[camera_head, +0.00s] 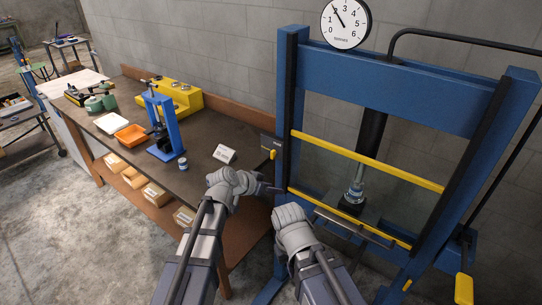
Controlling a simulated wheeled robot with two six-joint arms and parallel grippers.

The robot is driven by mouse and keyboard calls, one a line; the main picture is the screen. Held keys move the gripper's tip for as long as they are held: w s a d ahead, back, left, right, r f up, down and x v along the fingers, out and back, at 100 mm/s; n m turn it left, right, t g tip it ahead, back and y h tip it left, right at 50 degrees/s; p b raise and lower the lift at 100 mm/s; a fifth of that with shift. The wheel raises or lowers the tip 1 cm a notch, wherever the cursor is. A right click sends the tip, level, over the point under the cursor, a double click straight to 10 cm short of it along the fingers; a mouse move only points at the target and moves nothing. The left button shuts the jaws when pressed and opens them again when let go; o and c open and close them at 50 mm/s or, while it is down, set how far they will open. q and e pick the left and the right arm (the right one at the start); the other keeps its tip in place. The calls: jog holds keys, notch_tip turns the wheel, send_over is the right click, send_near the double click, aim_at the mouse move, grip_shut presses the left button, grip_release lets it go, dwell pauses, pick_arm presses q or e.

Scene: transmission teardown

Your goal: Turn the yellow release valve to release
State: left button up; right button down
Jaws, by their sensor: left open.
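A small yellow knob (272,154), which looks like the release valve, sits on a dark box (268,144) on the left post of the blue press (400,85). Its turned position is too small to read. My left gripper (272,189) is open and empty, below the knob and apart from it, near the left post. My right arm's wrist (293,228) is in front of the press's lower left part; its fingers cannot be made out. The gauge (346,24) on top of the press has its needle pointing to the upper left.
Two yellow bars (368,161) cross the press front. A ram stands over a metal part (354,192) on the bed. A yellow grip (463,289) hangs at lower right. The bench (205,180) holds a blue stand (162,122), orange tray (131,135) and white card (224,154).

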aim_at(271, 154)
pick_arm(q)
jog(key=w+a+r+t, duration=0.4)
jog(key=w+a+r, duration=0.1)
jog(key=w, duration=0.5)
jog(key=shift+d+b+x, duration=0.15)
jog(key=shift+b+x, duration=0.7)
jog(key=shift+x, duration=1.05)
jog(key=shift+d+b+x, duration=0.2)
jog(key=shift+b+x, duration=0.65)
jog(key=shift+x, duration=1.1)
jog(key=shift+s+a+r, duration=0.1)
jog(key=shift+s+r, duration=0.05)
jog(key=shift+s, duration=0.1)
pick_arm(e)
jog(key=f, duration=0.3)
jog(key=shift+w+d+f, duration=0.1)
jog(key=shift+w+f, duration=0.25)
jog(key=shift+w, duration=0.05)
pick_arm(q)
jog(key=shift+h, duration=0.3)
grip_shut()
